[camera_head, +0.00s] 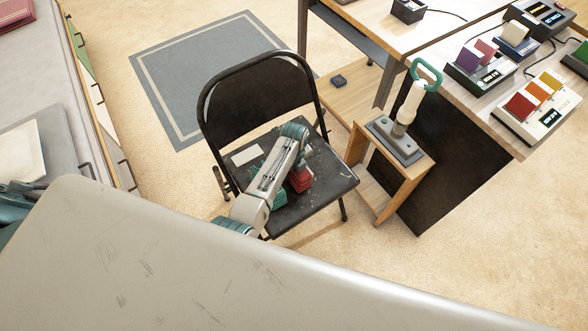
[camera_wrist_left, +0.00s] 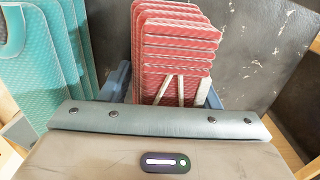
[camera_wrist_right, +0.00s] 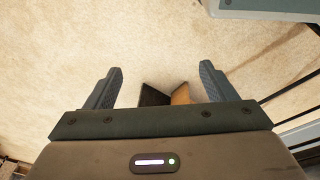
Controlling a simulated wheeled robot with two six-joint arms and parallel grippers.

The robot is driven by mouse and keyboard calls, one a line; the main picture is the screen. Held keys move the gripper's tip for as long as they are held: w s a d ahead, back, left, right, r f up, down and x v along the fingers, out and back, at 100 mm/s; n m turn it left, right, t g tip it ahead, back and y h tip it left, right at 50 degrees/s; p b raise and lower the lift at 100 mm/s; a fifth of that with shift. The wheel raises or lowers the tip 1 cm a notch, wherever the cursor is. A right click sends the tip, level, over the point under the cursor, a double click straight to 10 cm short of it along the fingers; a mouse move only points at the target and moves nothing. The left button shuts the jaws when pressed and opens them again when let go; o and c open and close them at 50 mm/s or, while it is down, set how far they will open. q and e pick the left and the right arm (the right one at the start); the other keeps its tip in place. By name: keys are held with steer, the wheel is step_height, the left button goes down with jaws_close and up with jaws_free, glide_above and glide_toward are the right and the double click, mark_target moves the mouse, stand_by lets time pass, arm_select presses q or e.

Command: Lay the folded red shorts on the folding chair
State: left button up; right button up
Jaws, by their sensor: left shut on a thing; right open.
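The folded red shorts (camera_head: 301,179) show as a small red block over the black folding chair's seat (camera_head: 325,186) in the head view. In the left wrist view the red shorts (camera_wrist_left: 177,38) are a stack of several folded layers between the fingers. My left gripper (camera_head: 299,165) is shut on them, low over the seat; whether they touch it I cannot tell. My arm hides part of the seat. My right gripper (camera_wrist_right: 158,88) is open and empty, above pale carpet in the right wrist view; it is not in the head view.
A teal layered thing (camera_wrist_left: 35,65) stands close left of the shorts in the left wrist view. A white card (camera_head: 247,155) lies near the chair's back. Carpet left of the chair is clear.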

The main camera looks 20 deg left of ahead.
arm_select(q)
steer(key=shift+f, duration=0.1)
steer(key=o, duration=1.1)
steer(key=shift+o, duration=0.2)
arm_select(e)
steer(key=shift+r, duration=0.1)
arm_select(q)
step_height(320, 180, up, 12)
steer(key=shift+r+p, duration=0.1)
steer(key=shift+p, duration=0.85)
arm_select(e)
step_height(320, 180, down, 6)
steer(key=s, duration=0.2)
steer(key=shift+s+d+r, duration=0.25)
steer(key=shift+s+d, duration=0.1)
